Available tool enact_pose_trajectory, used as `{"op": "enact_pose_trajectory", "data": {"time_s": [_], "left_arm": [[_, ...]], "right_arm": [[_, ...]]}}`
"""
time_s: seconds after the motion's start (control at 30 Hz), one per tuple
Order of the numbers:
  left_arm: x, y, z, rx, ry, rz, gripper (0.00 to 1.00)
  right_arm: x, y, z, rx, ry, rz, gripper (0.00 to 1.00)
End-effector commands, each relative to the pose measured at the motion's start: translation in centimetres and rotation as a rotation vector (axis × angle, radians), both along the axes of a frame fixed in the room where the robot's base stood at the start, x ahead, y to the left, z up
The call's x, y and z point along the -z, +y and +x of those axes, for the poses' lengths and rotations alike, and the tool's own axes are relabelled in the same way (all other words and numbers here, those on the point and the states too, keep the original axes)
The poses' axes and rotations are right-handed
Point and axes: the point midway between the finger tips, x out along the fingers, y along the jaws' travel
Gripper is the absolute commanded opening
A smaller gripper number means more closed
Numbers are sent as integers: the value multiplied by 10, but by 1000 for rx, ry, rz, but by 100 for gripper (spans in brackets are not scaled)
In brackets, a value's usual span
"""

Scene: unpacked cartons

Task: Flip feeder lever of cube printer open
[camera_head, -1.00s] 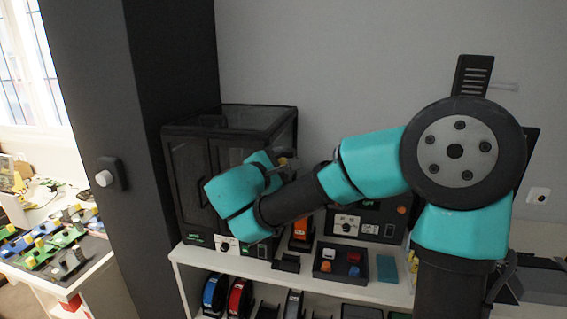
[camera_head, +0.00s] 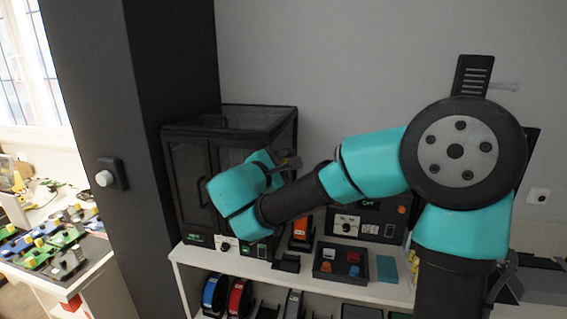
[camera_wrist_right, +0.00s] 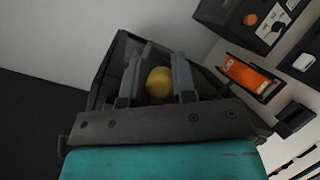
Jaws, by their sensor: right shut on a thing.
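The cube printer (camera_head: 185,180) is a dark cabinet with clear panels and a door, standing on the white shelf left of centre in the head view. It also shows behind the fingers in the right wrist view (camera_wrist_right: 117,62). The feeder lever shows as a round yellow knob (camera_wrist_right: 159,83) between the fingers of my right gripper (camera_wrist_right: 158,78), which is shut on it. In the head view, my right gripper (camera_head: 288,165) is at the printer's right side, and its wrist covers part of the front. The lever's lower part is hidden. My left gripper is out of view.
On the shelf (camera_head: 300,277) right of the printer are an orange item (camera_head: 301,232), a dark tray (camera_head: 340,267) with small coloured pieces, and a control box (camera_head: 365,222). Spools (camera_head: 238,298) stand below. A dark pillar (camera_head: 160,100) rises close on the left.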

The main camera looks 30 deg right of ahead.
Motion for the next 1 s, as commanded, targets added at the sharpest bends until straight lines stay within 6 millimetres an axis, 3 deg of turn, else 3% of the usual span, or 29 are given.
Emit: {"op": "enact_pose_trajectory", "data": {"time_s": [0.63, 0.67, 0.9, 1.0], "left_arm": [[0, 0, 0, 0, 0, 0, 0], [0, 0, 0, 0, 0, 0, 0], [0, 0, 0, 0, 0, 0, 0], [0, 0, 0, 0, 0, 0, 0]], "right_arm": [[-6, -2, 2, -1, 103, 116, 2], [-6, -2, 2, 0, 103, 115, 28], [-6, -2, 2, 0, 103, 115, 51], [-6, -2, 2, 0, 103, 115, 51]]}}
